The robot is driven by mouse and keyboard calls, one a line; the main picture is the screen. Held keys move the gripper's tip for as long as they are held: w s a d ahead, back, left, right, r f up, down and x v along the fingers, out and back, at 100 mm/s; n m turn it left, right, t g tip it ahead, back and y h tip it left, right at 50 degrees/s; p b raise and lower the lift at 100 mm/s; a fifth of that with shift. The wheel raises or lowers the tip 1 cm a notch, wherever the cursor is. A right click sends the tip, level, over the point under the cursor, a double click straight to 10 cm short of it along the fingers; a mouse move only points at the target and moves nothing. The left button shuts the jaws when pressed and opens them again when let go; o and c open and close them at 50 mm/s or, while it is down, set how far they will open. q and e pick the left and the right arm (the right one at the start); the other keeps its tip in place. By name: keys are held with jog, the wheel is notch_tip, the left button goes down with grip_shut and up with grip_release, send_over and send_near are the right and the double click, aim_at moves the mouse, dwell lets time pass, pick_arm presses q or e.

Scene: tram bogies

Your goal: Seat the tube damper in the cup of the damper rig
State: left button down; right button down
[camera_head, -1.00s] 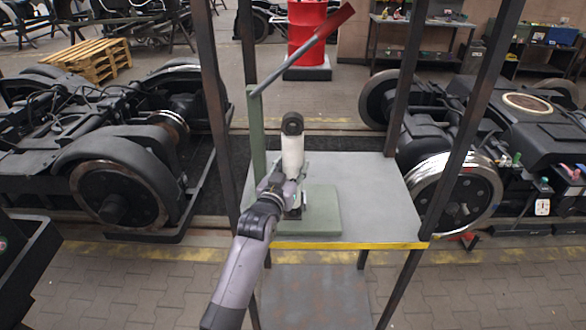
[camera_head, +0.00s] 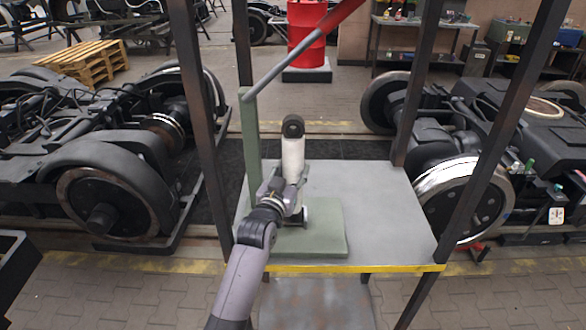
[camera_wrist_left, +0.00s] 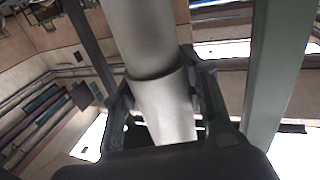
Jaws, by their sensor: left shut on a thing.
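The tube damper (camera_head: 293,155) is a white cylinder with a dark ring eye at its top. It stands close to upright above the green base of the damper rig (camera_head: 325,232). My left gripper (camera_head: 292,190) is shut on the damper's lower part. In the left wrist view the damper (camera_wrist_left: 160,100) sits between the two fingers (camera_wrist_left: 158,98). The rig has a green post and a grey lever with a red end, raised up to the right. The cup is hidden behind my gripper and arm, so I cannot tell whether the damper's lower end touches it. My right gripper is not in view.
The rig stands on a grey table (camera_head: 385,220) with a yellow front edge. Dark frame posts (camera_head: 207,130) rise around the table. Wheeled bogies stand left (camera_head: 100,195) and right (camera_head: 455,185). The table's right part is bare.

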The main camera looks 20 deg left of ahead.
pick_arm(q)
jog(key=shift+w+r, duration=0.1)
jog(key=shift+r, duration=0.05)
jog(key=c, duration=1.4)
grip_release()
jog(key=shift+f, duration=0.2)
jog(key=shift+o, duration=0.8)
jog(key=shift+s+r, duration=0.15)
jog(key=shift+s, duration=0.2)
jog(key=shift+o, duration=1.3)
jog(key=shift+w, duration=0.1)
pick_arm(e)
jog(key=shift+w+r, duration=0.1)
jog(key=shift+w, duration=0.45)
pick_arm(q)
jog(key=s+b, duration=0.2)
jog(key=s, duration=1)
jog(key=shift+a, duration=0.15)
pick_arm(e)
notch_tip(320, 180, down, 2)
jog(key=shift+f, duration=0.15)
